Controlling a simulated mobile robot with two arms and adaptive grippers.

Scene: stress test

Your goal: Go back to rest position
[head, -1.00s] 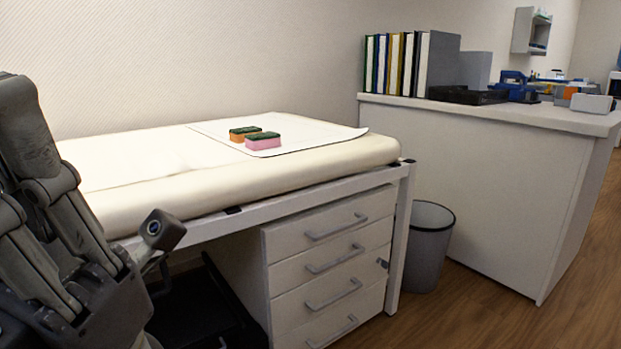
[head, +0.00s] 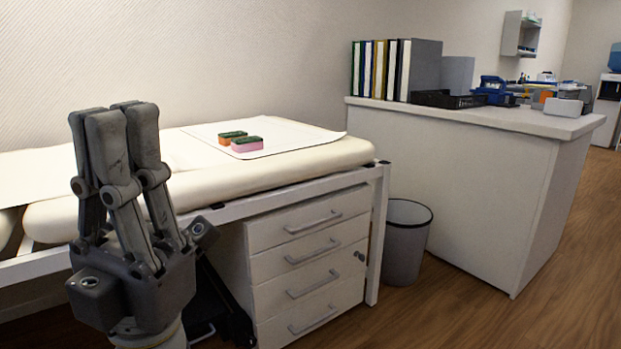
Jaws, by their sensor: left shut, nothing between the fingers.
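My left gripper (head: 122,112) stands upright at the left of the head view, fingers pointing up. Its fingers are together and hold nothing. It is in front of the padded table (head: 270,192), and its fingers cover part of the tabletop. Two sponges lie on a white sheet (head: 300,138) on the table: an orange one with a green top (head: 229,138) and a pink one with a green top (head: 247,145). Both are behind and to the right of the gripper, apart from it. My right gripper is not in view.
A white drawer unit (head: 310,262) stands under the table. A grey bin (head: 405,245) is on the floor beside it. A white counter (head: 450,175) at the right carries binders (head: 385,70) and a black tray (head: 448,100). The wooden floor (head: 560,270) at right is clear.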

